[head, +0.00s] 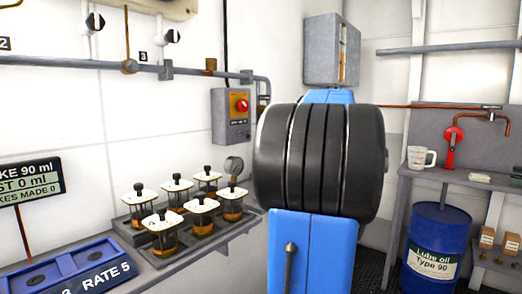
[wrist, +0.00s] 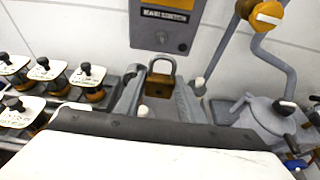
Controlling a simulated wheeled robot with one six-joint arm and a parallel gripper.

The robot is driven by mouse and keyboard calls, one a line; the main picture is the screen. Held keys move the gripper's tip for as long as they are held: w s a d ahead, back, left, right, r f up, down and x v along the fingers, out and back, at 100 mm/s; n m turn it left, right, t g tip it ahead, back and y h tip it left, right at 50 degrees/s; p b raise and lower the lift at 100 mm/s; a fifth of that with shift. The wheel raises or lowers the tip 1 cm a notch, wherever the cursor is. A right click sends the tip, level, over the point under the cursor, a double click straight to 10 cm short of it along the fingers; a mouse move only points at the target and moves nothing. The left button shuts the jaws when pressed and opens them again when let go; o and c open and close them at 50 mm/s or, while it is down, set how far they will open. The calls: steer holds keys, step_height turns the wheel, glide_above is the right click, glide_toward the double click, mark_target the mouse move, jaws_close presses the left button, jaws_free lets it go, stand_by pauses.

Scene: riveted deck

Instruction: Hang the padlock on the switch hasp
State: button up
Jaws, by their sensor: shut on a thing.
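A brass-brown padlock (wrist: 160,83) is between the grey fingers of my gripper (wrist: 159,92) in the wrist view. My gripper is shut on it, and its shackle points up toward the switch box. The grey switch box (head: 231,117) with a red knob on a yellow plate is on the wall in the head view. Its lower part, with a label plate, shows at the top of the wrist view (wrist: 165,28). The padlock appears just below the box, apart from the hasp as far as I can tell.
Several lidded sample jars (head: 202,207) stand in a tray on the shelf left of my arm. A pipe (wrist: 266,55) and a grey fitting (wrist: 262,118) are right of my gripper. A blue drum (head: 437,245) is at the right.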

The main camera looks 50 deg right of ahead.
steer(key=shift+w+a+r, duration=0.2)
steer(key=shift+w+a, duration=0.15)
steer(key=shift+w, duration=0.35)
steer(key=r+x, duration=0.1)
steer(key=x, duration=0.7)
steer(key=shift+w, duration=0.5)
stand_by(0.4)
steer(key=shift+f, duration=0.1)
stand_by(0.6)
steer(key=o, duration=1.3)
